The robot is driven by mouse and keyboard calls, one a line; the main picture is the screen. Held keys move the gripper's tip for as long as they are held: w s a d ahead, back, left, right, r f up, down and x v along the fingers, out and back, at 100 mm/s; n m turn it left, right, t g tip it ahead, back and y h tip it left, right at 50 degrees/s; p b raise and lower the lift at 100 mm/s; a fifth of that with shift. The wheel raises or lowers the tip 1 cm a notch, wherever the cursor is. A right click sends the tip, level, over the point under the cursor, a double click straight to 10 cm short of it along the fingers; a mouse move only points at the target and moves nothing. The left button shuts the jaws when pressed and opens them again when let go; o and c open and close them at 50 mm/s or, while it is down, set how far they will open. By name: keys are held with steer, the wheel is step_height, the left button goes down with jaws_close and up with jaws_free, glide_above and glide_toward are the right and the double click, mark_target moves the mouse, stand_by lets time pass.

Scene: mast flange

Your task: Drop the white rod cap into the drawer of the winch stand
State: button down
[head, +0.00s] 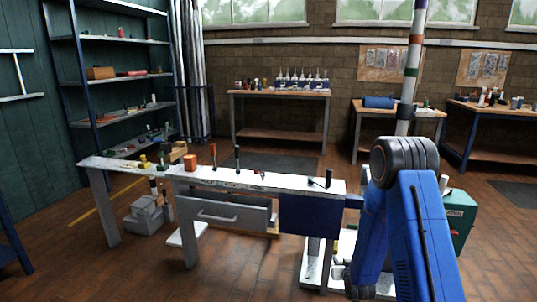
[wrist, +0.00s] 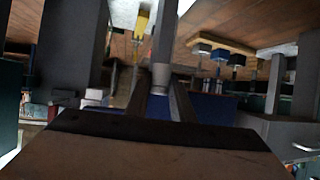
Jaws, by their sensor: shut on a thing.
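In the wrist view, my gripper (wrist: 160,98) has its two dark fingers closed around the lower end of a pale grey-white cylindrical piece (wrist: 160,76), which looks like the white rod cap. A grey shaft shows directly above it in the picture; I cannot tell whether they are joined. In the head view, my blue arm stands at the right and the gripper is hidden. The winch stand appears to be the long pale bench, with a grey drawer (head: 228,216) and a bar handle under its top. The drawer's inside is not visible, and I cannot tell how far it is open.
A dark blue panel (head: 309,215) hangs right of the drawer. A grey toolbox (head: 145,216) sits on the floor at left. A green box (head: 460,215) stands at right. Open floor lies in front.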

steer(key=shift+s+a+f, duration=0.3)
steer(key=shift+a+f, duration=0.2)
steer(key=shift+a, duration=0.05)
steer(key=shift+s+a+f, duration=0.3)
steer(key=shift+a+f, duration=0.15)
steer(key=shift+a, duration=0.05)
steer(key=shift+f, duration=0.1)
